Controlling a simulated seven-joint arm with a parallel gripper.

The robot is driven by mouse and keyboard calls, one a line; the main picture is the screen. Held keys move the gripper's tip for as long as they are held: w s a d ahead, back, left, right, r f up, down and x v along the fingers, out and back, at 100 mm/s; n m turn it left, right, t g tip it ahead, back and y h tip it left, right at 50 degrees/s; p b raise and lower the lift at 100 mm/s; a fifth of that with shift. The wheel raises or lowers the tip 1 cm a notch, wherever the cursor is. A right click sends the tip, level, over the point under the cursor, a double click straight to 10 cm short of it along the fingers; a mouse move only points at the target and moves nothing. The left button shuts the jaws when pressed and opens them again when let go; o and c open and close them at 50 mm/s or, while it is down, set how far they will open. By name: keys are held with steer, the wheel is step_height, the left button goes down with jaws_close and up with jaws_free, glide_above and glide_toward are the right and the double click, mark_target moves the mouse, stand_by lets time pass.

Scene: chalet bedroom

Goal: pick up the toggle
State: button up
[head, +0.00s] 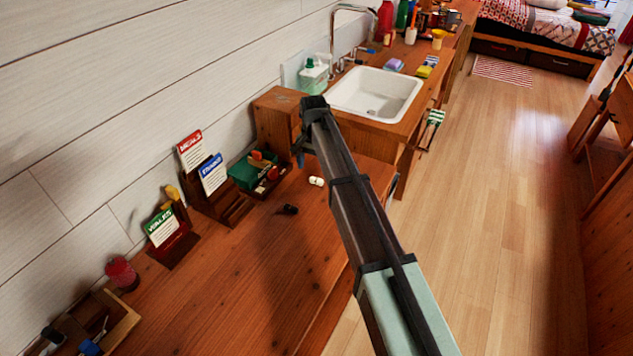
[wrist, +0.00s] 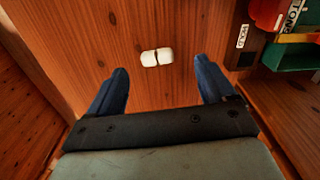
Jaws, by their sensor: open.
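A small white two-lobed piece, which looks like the toggle (head: 316,181), lies on the wooden bench top (head: 240,285). In the wrist view the toggle (wrist: 157,57) lies on bare wood, just beyond the fingertips and roughly centred between them. My gripper (wrist: 160,76) is open with its two blue fingers apart and nothing between them. In the head view my gripper (head: 301,156) is up and to the left of the toggle, mostly hidden by my own arm. The gap in height to the bench is hard to judge.
A green tray (head: 243,172) with red pieces stands left of the toggle; it shows at the wrist view's upper right (wrist: 290,56). Card stands (head: 172,243) line the wall. A wooden box (head: 275,118) and sink (head: 372,95) lie beyond.

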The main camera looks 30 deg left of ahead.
mark_target(316, 180)
steer(key=shift+w+d+f, duration=0.15)
steer(key=shift+f, duration=1.25)
steer(key=shift+w+d+f, duration=0.1)
steer(key=shift+f, duration=1.25)
steer(key=c, duration=1.1)
step_height(316, 180, up, 10)
